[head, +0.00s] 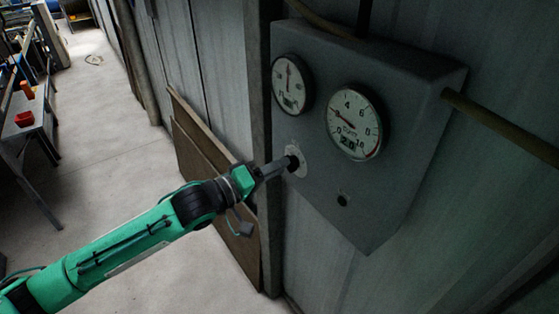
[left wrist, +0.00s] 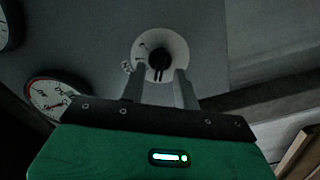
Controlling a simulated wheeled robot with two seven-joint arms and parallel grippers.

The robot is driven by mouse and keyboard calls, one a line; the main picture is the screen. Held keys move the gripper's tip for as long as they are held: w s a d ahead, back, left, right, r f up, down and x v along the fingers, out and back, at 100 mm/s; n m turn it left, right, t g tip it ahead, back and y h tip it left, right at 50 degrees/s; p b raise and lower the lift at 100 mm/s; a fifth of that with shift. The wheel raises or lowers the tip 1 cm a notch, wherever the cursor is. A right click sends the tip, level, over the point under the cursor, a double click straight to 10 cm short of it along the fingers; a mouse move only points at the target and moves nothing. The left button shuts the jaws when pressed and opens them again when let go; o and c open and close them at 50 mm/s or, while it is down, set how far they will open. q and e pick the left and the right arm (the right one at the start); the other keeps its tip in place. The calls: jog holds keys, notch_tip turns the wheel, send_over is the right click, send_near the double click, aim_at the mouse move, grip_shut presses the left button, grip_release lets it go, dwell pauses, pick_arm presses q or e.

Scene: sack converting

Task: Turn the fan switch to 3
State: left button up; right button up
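The fan switch is a small black knob (head: 293,162) on a round white dial plate (head: 302,158), low on the left of a grey wall box (head: 400,75). The left wrist view also shows the knob (left wrist: 159,62) and its plate (left wrist: 160,38), with small dark marks on its left side. My left gripper (head: 285,165) reaches the knob from the left. In the left wrist view its two fingers (left wrist: 159,75) stand apart, one either side of the knob's lower part, with slim gaps seeming to show. The knob's exact setting is too small to read. My right gripper is not in view.
Two round gauges, a left one (head: 291,85) and a right one (head: 354,123), sit above the switch. A small black button or knob (head: 342,200) is below right. A pipe (head: 500,125) leaves the box to the right. Brown boards (head: 205,165) lean on the wall.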

pick_arm(q)
jog(key=shift+w+d, duration=0.35)
jog(key=shift+d, duration=0.15)
grip_shut()
